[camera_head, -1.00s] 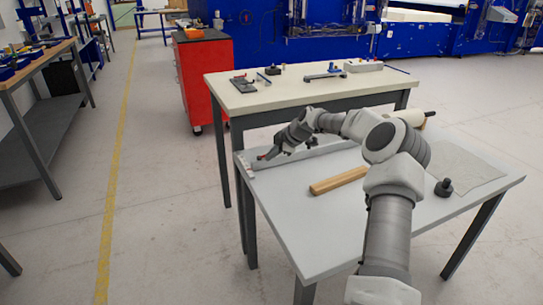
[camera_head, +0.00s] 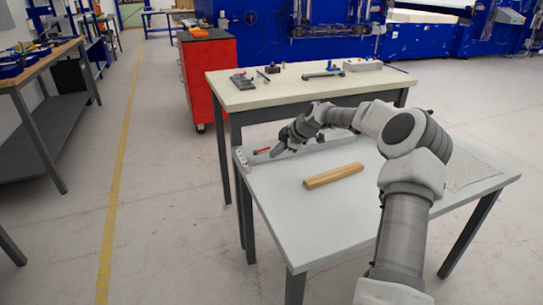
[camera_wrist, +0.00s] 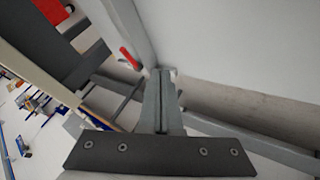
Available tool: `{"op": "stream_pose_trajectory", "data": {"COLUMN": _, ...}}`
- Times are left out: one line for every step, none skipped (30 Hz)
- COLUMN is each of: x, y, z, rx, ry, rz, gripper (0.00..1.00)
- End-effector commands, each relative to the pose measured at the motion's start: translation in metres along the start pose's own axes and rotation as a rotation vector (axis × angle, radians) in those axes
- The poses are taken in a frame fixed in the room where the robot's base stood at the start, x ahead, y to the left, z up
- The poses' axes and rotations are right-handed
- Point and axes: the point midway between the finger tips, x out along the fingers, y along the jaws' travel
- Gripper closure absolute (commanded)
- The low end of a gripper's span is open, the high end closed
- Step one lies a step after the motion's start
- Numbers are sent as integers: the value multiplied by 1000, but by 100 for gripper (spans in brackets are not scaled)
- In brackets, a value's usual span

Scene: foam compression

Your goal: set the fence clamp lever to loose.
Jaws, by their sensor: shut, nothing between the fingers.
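The fence (camera_head: 318,147) is a long grey bar along the back edge of the near grey table. The clamp lever (camera_head: 262,151) is small and red and sits near the fence's left end. It also shows in the wrist view (camera_wrist: 130,59), left of the fingertips, lying slanted. My gripper (camera_head: 277,152) is just right of the lever and low over the table by the fence. In the wrist view its fingers (camera_wrist: 165,74) are shut with nothing between them, and they look apart from the lever. The lever's exact setting is too small to tell.
A wooden block (camera_head: 333,176) lies on the near table. A textured sheet (camera_head: 470,172) lies at its right, partly behind my arm. A cream table (camera_head: 300,92) with small tools stands behind, with a red cabinet (camera_head: 209,75) beyond. The table's front left is clear.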

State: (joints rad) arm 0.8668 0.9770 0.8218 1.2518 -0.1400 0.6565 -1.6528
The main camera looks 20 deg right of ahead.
Motion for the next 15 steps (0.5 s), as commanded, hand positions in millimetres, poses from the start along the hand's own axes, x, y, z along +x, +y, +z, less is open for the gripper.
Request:
{"op": "stream_pose_trajectory", "data": {"x": -15, "y": 1, "z": 0, "rx": 1, "ry": -1, "rz": -1, "gripper": 100}}
{"op": "stream_pose_trajectory", "data": {"x": -21, "y": 1, "z": 0, "rx": 1, "ry": -1, "rz": -2, "gripper": 100}}
{"op": "stream_pose_trajectory", "data": {"x": -28, "y": 1, "z": 0, "rx": 0, "ry": -1, "rz": -2, "gripper": 100}}
{"op": "stream_pose_trajectory", "data": {"x": -34, "y": 1, "z": 0, "rx": 0, "ry": -1, "rz": -2, "gripper": 100}}
{"op": "stream_pose_trajectory", "data": {"x": -38, "y": 1, "z": 0, "rx": -1, "ry": -1, "rz": -2, "gripper": 100}}
{"op": "stream_pose_trajectory", "data": {"x": -44, "y": 1, "z": 0, "rx": -1, "ry": -1, "rz": -2, "gripper": 100}}
{"op": "stream_pose_trajectory", "data": {"x": -48, "y": 1, "z": 1, "rx": 0, "ry": -1, "rz": -2, "gripper": 100}}
{"op": "stream_pose_trajectory", "data": {"x": -51, "y": 1, "z": 1, "rx": 0, "ry": 0, "rz": -2, "gripper": 100}}
{"op": "stream_pose_trajectory", "data": {"x": -54, "y": 1, "z": 1, "rx": 0, "ry": 0, "rz": -3, "gripper": 100}}
{"op": "stream_pose_trajectory", "data": {"x": -56, "y": 1, "z": 1, "rx": 0, "ry": 1, "rz": -3, "gripper": 100}}
{"op": "stream_pose_trajectory", "data": {"x": -58, "y": 1, "z": 1, "rx": 0, "ry": 1, "rz": -3, "gripper": 100}}
{"op": "stream_pose_trajectory", "data": {"x": -60, "y": 1, "z": 1, "rx": 0, "ry": 1, "rz": -3, "gripper": 100}}
{"op": "stream_pose_trajectory", "data": {"x": -60, "y": 1, "z": 1, "rx": 0, "ry": 1, "rz": -4, "gripper": 100}}
{"op": "stream_pose_trajectory", "data": {"x": -61, "y": 1, "z": 1, "rx": 0, "ry": 1, "rz": -4, "gripper": 100}}
{"op": "stream_pose_trajectory", "data": {"x": -61, "y": 1, "z": 1, "rx": 0, "ry": 1, "rz": -4, "gripper": 100}}
